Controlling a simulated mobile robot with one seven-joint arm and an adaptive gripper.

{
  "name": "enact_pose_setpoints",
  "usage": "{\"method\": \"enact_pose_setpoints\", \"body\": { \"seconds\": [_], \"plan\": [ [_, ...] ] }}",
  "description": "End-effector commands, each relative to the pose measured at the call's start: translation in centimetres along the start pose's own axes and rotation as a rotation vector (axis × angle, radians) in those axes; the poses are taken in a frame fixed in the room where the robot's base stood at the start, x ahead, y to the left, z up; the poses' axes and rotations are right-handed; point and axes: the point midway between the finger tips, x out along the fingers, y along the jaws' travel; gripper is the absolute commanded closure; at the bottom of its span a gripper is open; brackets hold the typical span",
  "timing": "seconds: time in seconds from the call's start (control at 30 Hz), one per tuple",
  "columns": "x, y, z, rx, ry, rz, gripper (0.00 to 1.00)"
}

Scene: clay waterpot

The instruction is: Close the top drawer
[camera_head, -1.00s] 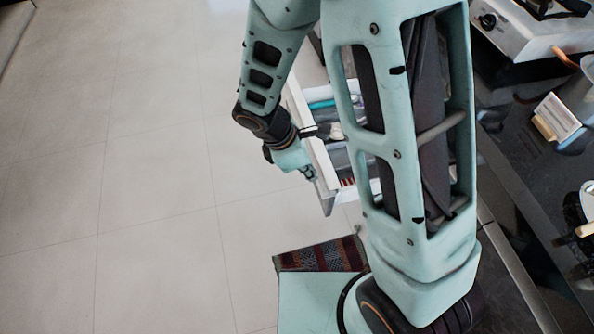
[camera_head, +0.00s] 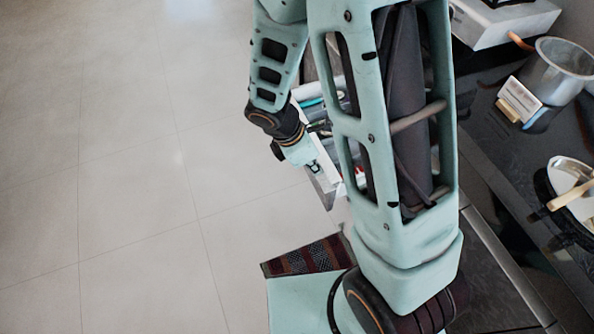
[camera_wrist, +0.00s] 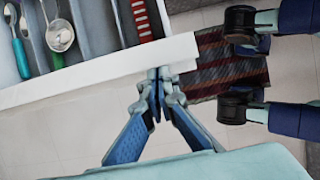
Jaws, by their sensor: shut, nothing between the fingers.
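The top drawer (camera_head: 328,181) is pulled out from the counter, its white front edge showing past my arm in the head view. In the wrist view the drawer's white front (camera_wrist: 95,72) crosses the picture, with cutlery lying in its compartments behind it. My gripper (camera_head: 314,168) is at the outer side of the drawer front. In the wrist view my gripper (camera_wrist: 158,74) is shut and empty, its fingertips against or very close to the front near its right end. My arm hides much of the drawer in the head view.
A spoon (camera_wrist: 60,36) and other utensils lie inside the drawer. A dark striped mat (camera_wrist: 222,65) is beyond the drawer's right end. The dark counter (camera_head: 490,150) on the right holds a metal pot (camera_head: 562,72). The floor at left is clear.

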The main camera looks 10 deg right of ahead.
Motion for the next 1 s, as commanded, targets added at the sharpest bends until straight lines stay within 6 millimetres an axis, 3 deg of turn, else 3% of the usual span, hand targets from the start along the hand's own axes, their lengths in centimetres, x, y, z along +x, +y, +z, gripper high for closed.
{"method": "enact_pose_setpoints", "body": {
  "seconds": [0.1,0.6,0.8,1.0],
  "plan": [
    [1.2,-0.1,3.5,0.009,-0.002,-0.005,1.0],
    [6.1,-0.2,16.2,0.005,-0.002,-0.005,1.0],
    [7.7,-0.2,20.2,0.004,-0.001,-0.003,1.0],
    [8.9,-0.1,22.7,0.002,-0.001,-0.002,1.0]
  ]
}}
